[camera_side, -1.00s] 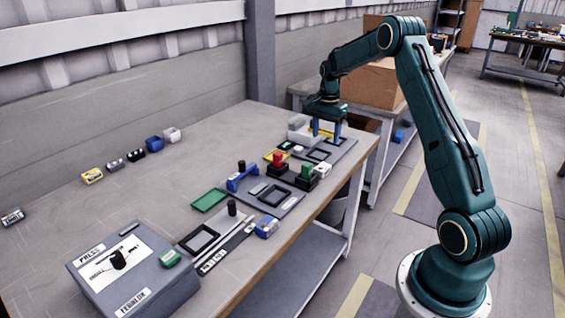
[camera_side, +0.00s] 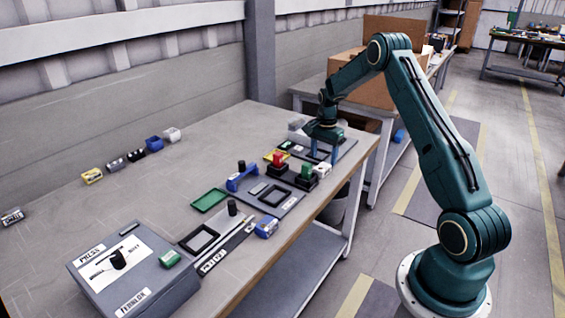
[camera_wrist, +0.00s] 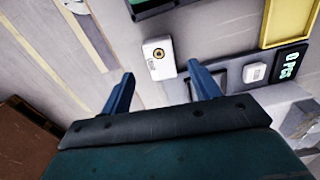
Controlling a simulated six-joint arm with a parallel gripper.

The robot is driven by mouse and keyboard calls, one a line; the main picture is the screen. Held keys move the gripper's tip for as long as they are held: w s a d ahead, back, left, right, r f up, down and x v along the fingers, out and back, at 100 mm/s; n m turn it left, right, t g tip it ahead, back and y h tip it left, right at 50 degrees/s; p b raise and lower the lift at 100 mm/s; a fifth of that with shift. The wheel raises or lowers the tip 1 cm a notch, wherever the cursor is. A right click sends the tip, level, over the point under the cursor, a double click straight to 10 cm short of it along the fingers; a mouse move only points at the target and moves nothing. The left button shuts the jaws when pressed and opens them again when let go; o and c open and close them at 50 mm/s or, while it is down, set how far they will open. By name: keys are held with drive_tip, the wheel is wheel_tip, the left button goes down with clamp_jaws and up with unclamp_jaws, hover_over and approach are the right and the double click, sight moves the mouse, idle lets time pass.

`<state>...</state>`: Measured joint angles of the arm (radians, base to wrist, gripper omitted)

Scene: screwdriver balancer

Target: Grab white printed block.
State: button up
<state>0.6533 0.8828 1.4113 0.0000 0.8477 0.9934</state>
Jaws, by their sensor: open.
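A white printed block (camera_side: 321,170) sits near the table's front edge, beside the green button, in the side view. In the wrist view the white block (camera_wrist: 159,57) shows a round dark and gold mark on its face. My gripper (camera_side: 323,157) is above the table, just behind the block in the side view. Its two blue fingers are spread and empty. In the wrist view my gripper (camera_wrist: 162,73) has its fingertips either side of the block's line, with the block just past them and apart from both.
A red button (camera_side: 278,160) and a green button (camera_side: 305,172) stand left of the block. A yellow tray (camera_wrist: 291,20) and a counter display (camera_wrist: 290,63) lie to the right in the wrist view. The table's front edge is close by.

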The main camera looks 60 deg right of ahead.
sight(323, 166)
drive_tip(key=shift+d+f, duration=0.1)
drive_tip(key=shift+f, duration=2)
drive_tip(key=c, duration=1.1)
drive_tip(key=shift+w+r, duration=0.1)
drive_tip(key=shift+r, duration=0.1)
wheel_tip(323, 166, up, 20)
drive_tip(key=shift+f, duration=0.15)
